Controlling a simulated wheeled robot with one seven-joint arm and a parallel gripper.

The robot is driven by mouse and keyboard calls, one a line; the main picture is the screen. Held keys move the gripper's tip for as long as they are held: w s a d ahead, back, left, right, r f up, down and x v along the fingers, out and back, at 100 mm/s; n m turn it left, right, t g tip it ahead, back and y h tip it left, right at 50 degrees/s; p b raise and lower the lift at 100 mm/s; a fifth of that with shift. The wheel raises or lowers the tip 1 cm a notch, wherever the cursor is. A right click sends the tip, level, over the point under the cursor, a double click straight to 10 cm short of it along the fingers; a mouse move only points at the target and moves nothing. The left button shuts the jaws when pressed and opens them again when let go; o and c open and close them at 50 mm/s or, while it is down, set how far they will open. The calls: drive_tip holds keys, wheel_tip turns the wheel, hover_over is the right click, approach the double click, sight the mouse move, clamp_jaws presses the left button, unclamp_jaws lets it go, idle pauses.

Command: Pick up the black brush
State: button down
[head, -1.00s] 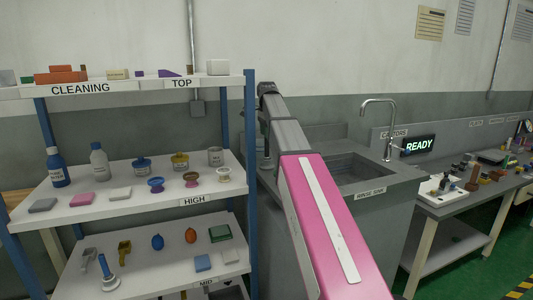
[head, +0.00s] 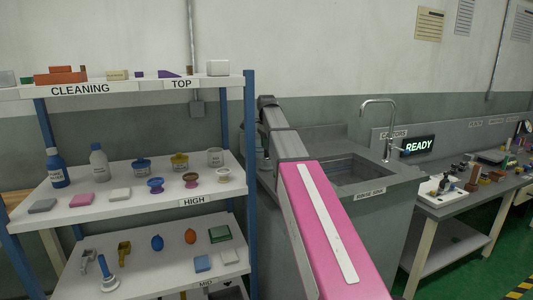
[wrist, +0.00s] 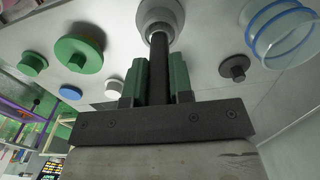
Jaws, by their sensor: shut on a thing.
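In the wrist view my gripper (wrist: 158,82) has its two dark green fingers closed on a slim black bar (wrist: 158,60), which appears to be the black brush's handle. A round light-grey part (wrist: 160,14) with a darker centre shows at the far end of the bar; I cannot tell whether it belongs to the brush. The rest of the brush is hidden by the fingers. In the head view my arm reaches toward the right end of the shelf rack, and my gripper and the brush cannot be made out there.
The wrist view shows green discs (wrist: 79,53), a dark knob (wrist: 234,68) and a clear blue-ringed container (wrist: 280,35) around the gripper. A blue-posted rack (head: 251,130) with several loaded shelves stands left of my arm. A sink (head: 362,170) is on the right.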

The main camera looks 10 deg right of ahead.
drive_tip(key=shift+r, duration=0.15)
wheel_tip(320, 180, up, 10)
drive_tip(key=shift+f, duration=0.1)
idle(0.4)
drive_tip(key=shift+d, duration=0.1)
